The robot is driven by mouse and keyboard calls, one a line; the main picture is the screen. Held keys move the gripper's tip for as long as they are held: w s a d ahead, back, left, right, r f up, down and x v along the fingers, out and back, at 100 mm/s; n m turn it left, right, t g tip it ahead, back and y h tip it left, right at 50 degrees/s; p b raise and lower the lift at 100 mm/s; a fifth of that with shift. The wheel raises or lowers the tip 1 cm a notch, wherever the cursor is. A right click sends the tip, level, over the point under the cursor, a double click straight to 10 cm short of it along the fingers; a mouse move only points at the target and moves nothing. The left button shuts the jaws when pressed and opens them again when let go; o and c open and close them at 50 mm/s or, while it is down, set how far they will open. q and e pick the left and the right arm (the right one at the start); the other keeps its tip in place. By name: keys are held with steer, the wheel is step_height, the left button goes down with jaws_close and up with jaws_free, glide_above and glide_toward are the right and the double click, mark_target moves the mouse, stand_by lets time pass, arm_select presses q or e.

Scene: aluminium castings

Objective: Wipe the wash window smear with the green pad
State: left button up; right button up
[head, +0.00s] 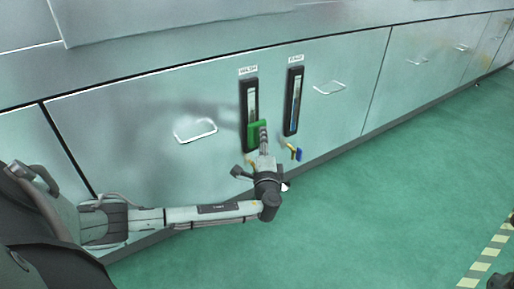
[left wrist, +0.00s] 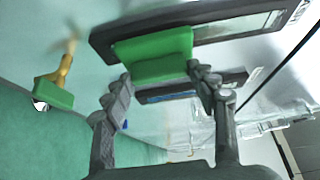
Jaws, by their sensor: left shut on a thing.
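The wash window (head: 251,98) is a tall dark-framed sight glass with a "WASH" label on the metal panel. It also shows in the left wrist view (left wrist: 104,44), lying slanted across the top. The green pad (head: 256,131) is over its lower part; it also shows in the left wrist view (left wrist: 152,52). My left gripper (left wrist: 163,76) is shut on the pad, a finger at each end. I cannot tell whether the pad touches the glass. The glass beyond the pad looks pale grey; I cannot make out a distinct smear. The pad hides the lower glass.
A second dark-framed window (head: 293,101) stands just right of the wash window. Below are a yellow valve with a blue handle (head: 298,154) and one with a green handle (left wrist: 54,92). A recessed handle (head: 195,131) is to the left.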

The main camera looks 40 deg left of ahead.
arm_select(q)
steer(key=shift+w+d+r+p, duration=0.1)
steer(key=shift+w+r+p, duration=0.2)
steer(key=shift+r+p, duration=0.45)
steer(key=shift+w+r+p, duration=0.3)
steer(key=shift+r+p, duration=0.15)
steer(key=shift+r, duration=0.45)
steer(key=shift+s+a+p, duration=0.25)
steer(key=shift+s+a, duration=0.05)
steer(key=shift+s, duration=0.3)
steer(key=shift+s+a+p, duration=0.2)
steer(key=shift+s+a, duration=0.05)
steer(key=shift+s, duration=0.4)
steer(key=shift+s+a+p, duration=0.25)
steer(key=shift+s+a, duration=0.05)
steer(key=shift+s, duration=0.3)
steer(key=shift+r+p, duration=1.35)
steer(key=shift+r, duration=0.35)
steer(key=w, duration=0.1)
steer(key=w+d+b, duration=0.1)
steer(key=w+d, duration=0.1)
steer(key=shift+w+f+b, duration=0.15)
steer(key=shift+w+b, duration=0.15)
steer(key=shift+b, duration=0.1)
